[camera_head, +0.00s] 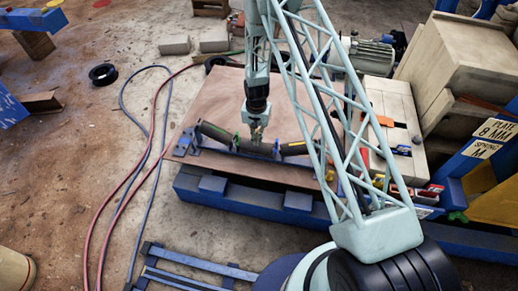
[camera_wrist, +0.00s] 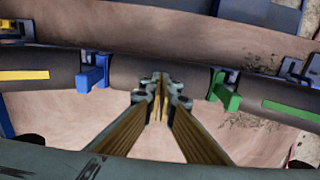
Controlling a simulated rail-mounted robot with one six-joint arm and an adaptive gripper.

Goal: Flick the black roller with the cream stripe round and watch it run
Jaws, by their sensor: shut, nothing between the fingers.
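A row of black rollers lies across the workbench. In the wrist view the middle roller (camera_wrist: 130,76) is plain on the side I see, with no cream stripe in sight. The left roller (camera_wrist: 25,76) has a yellow stripe, also seen in the head view (camera_head: 295,146). The right roller (camera_wrist: 285,112) has a green stripe. A blue bracket (camera_wrist: 94,73) and a green bracket (camera_wrist: 226,92) stand at the middle roller's ends. My gripper (camera_wrist: 160,90) is shut and empty, its tips at the middle roller; I cannot tell whether they touch. It also shows in the head view (camera_head: 257,140).
The rollers sit on a workbench (camera_head: 210,92) with a brown top and a blue frame. Cream blocks and tools (camera_head: 402,150) lie at its right. Red and blue hoses (camera_head: 152,132) run over the floor at left. A blue rack (camera_head: 200,268) lies in front.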

